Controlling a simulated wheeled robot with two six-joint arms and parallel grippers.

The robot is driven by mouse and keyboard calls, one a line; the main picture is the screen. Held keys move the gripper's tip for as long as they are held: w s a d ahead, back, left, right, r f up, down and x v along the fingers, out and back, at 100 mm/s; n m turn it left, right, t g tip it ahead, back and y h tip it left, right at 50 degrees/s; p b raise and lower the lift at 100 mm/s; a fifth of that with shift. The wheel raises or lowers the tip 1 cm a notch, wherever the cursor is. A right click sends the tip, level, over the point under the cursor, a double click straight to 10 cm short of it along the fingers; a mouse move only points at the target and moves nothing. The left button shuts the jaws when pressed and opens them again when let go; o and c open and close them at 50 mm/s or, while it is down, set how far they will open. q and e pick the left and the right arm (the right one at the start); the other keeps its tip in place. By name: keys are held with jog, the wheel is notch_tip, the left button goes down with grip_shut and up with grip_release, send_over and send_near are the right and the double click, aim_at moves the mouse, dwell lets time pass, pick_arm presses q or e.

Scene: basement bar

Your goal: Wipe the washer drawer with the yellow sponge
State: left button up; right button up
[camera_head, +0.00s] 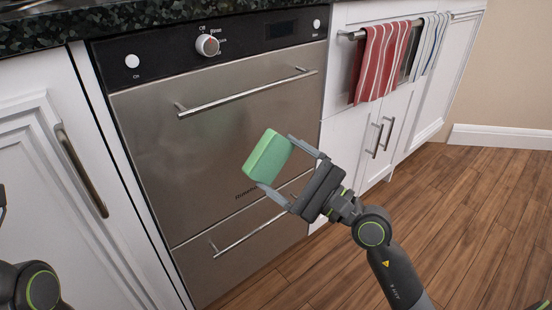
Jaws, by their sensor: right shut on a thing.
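The washer is a stainless steel front with a black control strip (165,57) on top. Its upper drawer (180,150) is large, has a bar handle (245,94) and looks closed. A smaller lower drawer (205,272) below it also looks closed. My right gripper (275,167) is shut on a green block-shaped sponge (266,155); it looks green, not yellow. The sponge is tilted in front of the right part of the upper drawer, below its handle. I cannot tell whether it touches the steel. Only a sliver of my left gripper (2,202) shows at the left edge.
A white cabinet (45,140) with a dark handle stands left of the washer. White cabinets (345,150) and a rail with striped towels (378,65) are to the right. A dark countertop (100,22) runs above. The wooden floor (480,215) at right is clear.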

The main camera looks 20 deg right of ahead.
jog(key=shift+s, duration=0.2)
jog(key=shift+s+d, duration=0.3)
jog(key=shift+s, duration=0.4)
jog(key=shift+s+d, duration=0.25)
jog(key=shift+s, duration=0.4)
